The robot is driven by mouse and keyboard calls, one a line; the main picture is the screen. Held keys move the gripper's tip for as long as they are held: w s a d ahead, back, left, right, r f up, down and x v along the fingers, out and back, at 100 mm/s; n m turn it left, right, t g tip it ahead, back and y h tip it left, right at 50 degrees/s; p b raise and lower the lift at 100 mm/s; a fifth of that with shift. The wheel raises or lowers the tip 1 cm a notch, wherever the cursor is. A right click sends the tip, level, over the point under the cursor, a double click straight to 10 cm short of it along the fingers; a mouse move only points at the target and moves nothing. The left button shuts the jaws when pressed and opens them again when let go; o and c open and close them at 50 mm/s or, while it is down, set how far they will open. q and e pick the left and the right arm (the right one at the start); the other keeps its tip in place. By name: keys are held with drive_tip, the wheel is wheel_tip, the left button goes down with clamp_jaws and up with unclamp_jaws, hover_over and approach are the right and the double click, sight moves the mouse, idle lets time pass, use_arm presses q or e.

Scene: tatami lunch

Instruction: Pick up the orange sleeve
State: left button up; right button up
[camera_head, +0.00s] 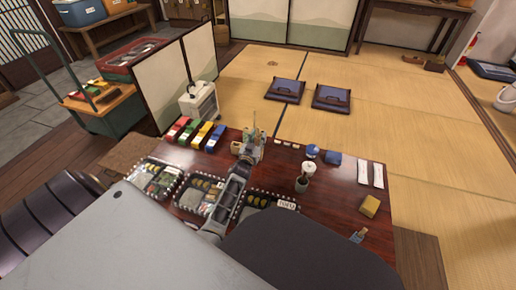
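Several coloured sleeves lie side by side at the back left of the low dark-red table. The yellow-orange sleeve (202,135) is between a green sleeve (190,132) and a blue sleeve (215,138). A red sleeve (179,127) is at the left end. My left gripper (254,136) is near the table's back edge, to the right of the blue sleeve and apart from the row. Its fingers are small here, and I cannot tell whether they are open or shut. My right gripper is not in view.
Bento trays (201,194) line the table's front edge. A dark cup (301,185), a blue-and-white round item (313,151), white packets (378,175) and a yellow block (370,206) are on the right. A white heater (199,102) stands behind the sleeves. The table's middle is partly bare.

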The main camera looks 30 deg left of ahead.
use_arm(q)
drive_tip(key=shift+c, duration=0.2)
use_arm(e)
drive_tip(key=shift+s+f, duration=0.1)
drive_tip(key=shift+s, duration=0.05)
use_arm(q)
drive_tip(key=c, duration=0.4)
drive_tip(key=shift+c, duration=0.3)
drive_tip(key=shift+r, duration=0.15)
drive_tip(key=shift+r+p, duration=0.75)
drive_tip(key=shift+r, duration=0.4)
wheel_tip(320, 180, up, 5)
drive_tip(key=shift+p, duration=1.25)
drive_tip(key=shift+r+p, duration=0.5)
drive_tip(key=shift+r, duration=0.7)
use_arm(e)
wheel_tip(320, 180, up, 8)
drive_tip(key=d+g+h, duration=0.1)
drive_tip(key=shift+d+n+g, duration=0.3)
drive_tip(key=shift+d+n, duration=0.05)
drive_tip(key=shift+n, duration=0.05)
